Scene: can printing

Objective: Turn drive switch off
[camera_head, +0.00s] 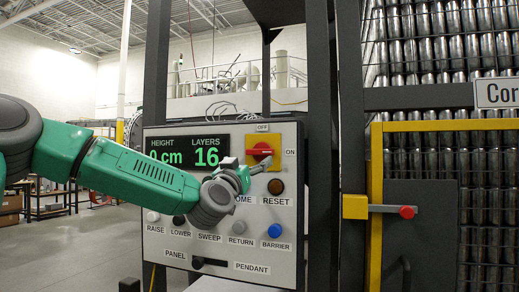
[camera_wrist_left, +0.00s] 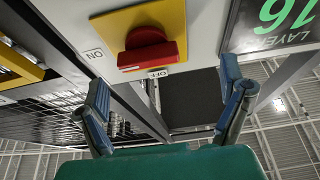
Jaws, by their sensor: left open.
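The drive switch is a red knob (camera_head: 261,151) on a yellow plate (camera_head: 254,138) at the top right of the control panel, with OFF above it and ON to its right. In the left wrist view the red knob (camera_wrist_left: 148,50) appears upside down, its bar lying sideways along the ON direction. My left gripper (camera_head: 250,165) is just below and in front of the switch. In the left wrist view my left gripper (camera_wrist_left: 167,85) is open and empty, its fingers spread to either side below the knob. My right gripper is not in view.
The panel (camera_head: 160,238) also has a green display (camera_head: 187,151), a brown reset button (camera_head: 275,187), a blue barrier button (camera_head: 274,231) and a black panel/pendant selector (camera_head: 209,262). Dark posts and a yellow gate frame (camera_head: 376,230) with a red-knobbed latch (camera_head: 407,212) stand to the right.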

